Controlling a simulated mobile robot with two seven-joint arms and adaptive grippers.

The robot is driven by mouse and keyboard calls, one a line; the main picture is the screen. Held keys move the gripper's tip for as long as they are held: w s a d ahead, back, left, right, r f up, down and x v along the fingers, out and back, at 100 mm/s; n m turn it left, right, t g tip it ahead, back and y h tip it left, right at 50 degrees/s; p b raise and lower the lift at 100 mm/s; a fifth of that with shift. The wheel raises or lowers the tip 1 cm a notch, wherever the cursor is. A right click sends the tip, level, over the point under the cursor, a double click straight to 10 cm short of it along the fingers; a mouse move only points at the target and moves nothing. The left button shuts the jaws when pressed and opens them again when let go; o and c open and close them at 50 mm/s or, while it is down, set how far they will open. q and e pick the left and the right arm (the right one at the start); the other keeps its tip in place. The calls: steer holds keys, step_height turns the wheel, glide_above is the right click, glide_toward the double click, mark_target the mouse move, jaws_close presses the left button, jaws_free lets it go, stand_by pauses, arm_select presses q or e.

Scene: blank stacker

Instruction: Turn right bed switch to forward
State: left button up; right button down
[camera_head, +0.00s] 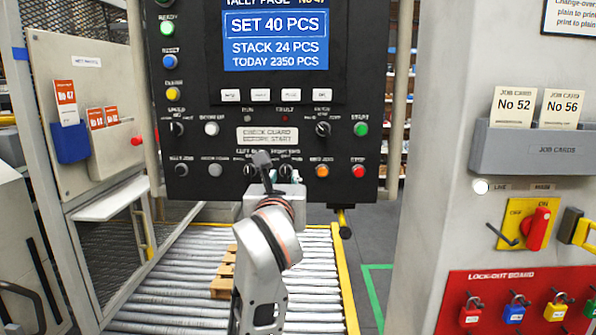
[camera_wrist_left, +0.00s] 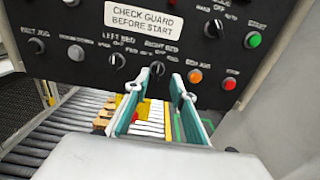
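The right bed switch (camera_wrist_left: 157,68) is a small black rotary knob on the dark control panel, under the RIGHT BED label in the left wrist view. Its pointer direction is too small to tell. The similar left bed switch (camera_wrist_left: 116,61) is to its left. My left gripper (camera_wrist_left: 155,83) is open, with its two teal-edged fingers apart and the right bed switch showing between their tips. Whether the fingers touch the knob I cannot tell. In the head view my left gripper (camera_head: 274,172) is in front of the panel's lower row and partly hides both bed switches. My right gripper is not in view.
Close by on the panel are the orange bed jog button (camera_head: 322,170), red stop button (camera_head: 358,171) and green start button (camera_head: 361,129). A roller conveyor (camera_head: 180,290) with a wooden pallet (camera_head: 224,275) runs below. A grey pillar (camera_head: 440,170) stands to the right.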

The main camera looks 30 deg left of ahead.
mark_target(285, 168)
arm_select(q)
steer(key=b+x, duration=0.1)
steer(key=x, duration=0.6)
steer(key=shift+w+a, duration=0.2)
steer(key=shift+a, duration=0.15)
steer(key=shift+c, duration=0.3)
jaws_close()
